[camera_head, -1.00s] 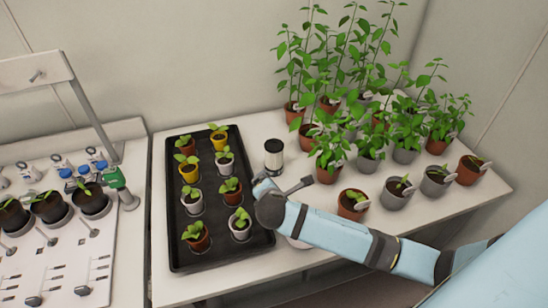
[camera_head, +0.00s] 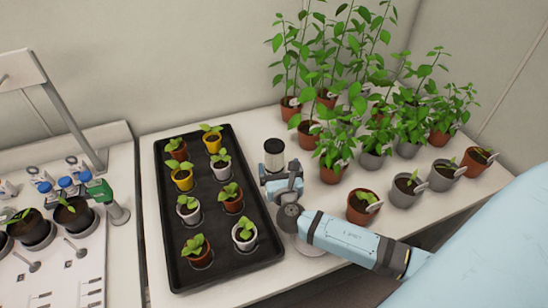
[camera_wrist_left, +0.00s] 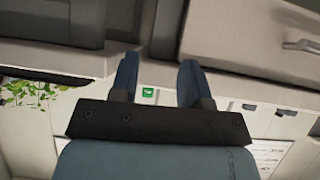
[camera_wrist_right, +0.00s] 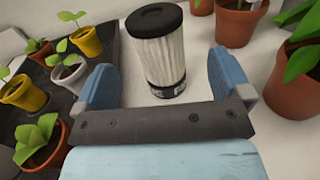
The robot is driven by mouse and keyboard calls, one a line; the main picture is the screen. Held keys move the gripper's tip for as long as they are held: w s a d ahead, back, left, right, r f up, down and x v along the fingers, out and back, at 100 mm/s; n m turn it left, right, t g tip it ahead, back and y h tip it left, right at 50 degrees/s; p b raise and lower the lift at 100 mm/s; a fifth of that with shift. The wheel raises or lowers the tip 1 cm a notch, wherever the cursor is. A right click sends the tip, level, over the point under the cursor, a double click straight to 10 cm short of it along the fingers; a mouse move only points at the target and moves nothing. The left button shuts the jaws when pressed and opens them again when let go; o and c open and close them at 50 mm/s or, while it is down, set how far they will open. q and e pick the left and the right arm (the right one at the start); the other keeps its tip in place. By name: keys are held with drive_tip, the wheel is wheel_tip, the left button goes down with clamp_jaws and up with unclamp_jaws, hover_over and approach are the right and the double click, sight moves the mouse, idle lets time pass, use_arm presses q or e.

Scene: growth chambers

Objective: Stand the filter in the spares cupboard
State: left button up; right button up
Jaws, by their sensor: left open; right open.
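The filter (camera_head: 274,153) is a white pleated cylinder with a black cap, standing upright on the white table beside the black tray. It also shows in the right wrist view (camera_wrist_right: 159,55), ahead of the fingers. My right gripper (camera_head: 279,177) is open and empty, just on the near side of the filter. In the right wrist view its two blue fingers (camera_wrist_right: 162,85) stand apart, with the filter's lower part between and beyond them. My left gripper (camera_wrist_left: 155,80) is open and empty, away from the table. I cannot identify the spares cupboard in these frames.
The black tray (camera_head: 165,232) with several seedling pots lies left of the filter. Potted plants stand to the right, the nearest being a terracotta pot (camera_head: 360,212). A bench with dark pots (camera_head: 74,217) and a green-headed tool (camera_head: 99,190) is at far left.

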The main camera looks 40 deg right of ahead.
sight(276, 158)
drive_tip(key=shift+p+x, duration=0.55)
drive_tip(key=shift+x, duration=2.5)
drive_tip(key=shift+w+a+r, duration=0.1)
drive_tip(key=shift+a+r, duration=0.05)
drive_tip(key=c, duration=1.2)
